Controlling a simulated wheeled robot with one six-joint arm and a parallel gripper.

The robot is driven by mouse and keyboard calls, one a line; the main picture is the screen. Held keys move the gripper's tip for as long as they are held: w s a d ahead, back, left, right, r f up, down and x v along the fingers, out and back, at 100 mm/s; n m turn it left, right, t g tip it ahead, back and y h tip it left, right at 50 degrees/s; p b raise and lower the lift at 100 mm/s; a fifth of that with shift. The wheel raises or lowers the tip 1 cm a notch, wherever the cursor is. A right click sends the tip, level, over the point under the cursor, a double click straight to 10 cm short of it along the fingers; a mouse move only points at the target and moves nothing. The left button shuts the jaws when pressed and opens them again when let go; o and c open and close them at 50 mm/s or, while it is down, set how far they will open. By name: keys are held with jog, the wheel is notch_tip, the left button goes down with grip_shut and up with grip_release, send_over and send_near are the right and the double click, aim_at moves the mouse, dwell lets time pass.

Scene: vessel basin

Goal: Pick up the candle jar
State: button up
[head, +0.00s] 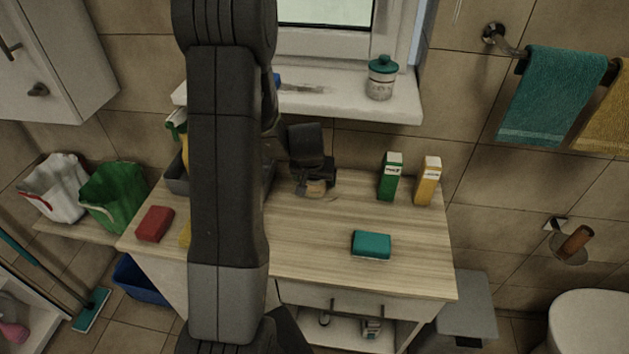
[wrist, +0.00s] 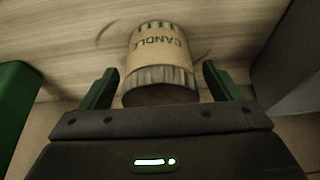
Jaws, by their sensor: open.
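The candle jar (wrist: 158,47) has a tan label reading CANDLE and a dark ribbed end. In the wrist view it lies between the two green-sided fingers of my gripper (wrist: 159,72), with gaps on both sides. In the head view my gripper (head: 313,178) is low over the back of the wooden counter (head: 320,235), and only a small tan part of the jar (head: 316,187) shows below it. My gripper is open and not closed on the jar.
A green carton (head: 390,177) and a yellow carton (head: 428,182) stand right of my gripper. A teal block (head: 371,245) lies nearer the front, and a red block (head: 155,224) at the left. A teal-lidded jar (head: 381,80) stands on the windowsill. The counter's front middle is clear.

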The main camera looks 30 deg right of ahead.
jog(key=shift+x, duration=0.75)
jog(key=c, duration=1.1)
jog(key=shift+c, duration=0.3)
jog(key=shift+r, duration=0.15)
